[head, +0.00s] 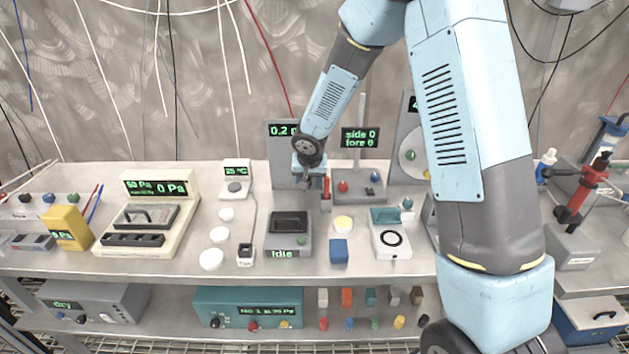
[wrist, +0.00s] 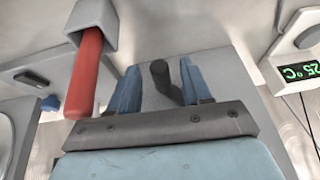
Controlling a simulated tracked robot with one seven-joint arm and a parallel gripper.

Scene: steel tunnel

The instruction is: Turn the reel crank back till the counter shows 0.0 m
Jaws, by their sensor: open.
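The reel's grey upright panel (head: 283,160) stands at the back of the bench. Its green counter (head: 281,129) reads 0.2, with the end of the line covered by my arm. My gripper (head: 308,178) is in front of the panel's lower right part. In the wrist view my gripper (wrist: 160,85) is open, with a blue finger on each side of a short dark peg (wrist: 160,74), which looks like the crank's handle. Whether either finger touches the peg I cannot tell.
A red handle (head: 326,185) stands in a grey holder (head: 326,203) just right of my gripper; the red handle (wrist: 84,75) is close beside the fingers in the wrist view. A box reading Idle (head: 290,237) and a blue block (head: 339,250) stand in front.

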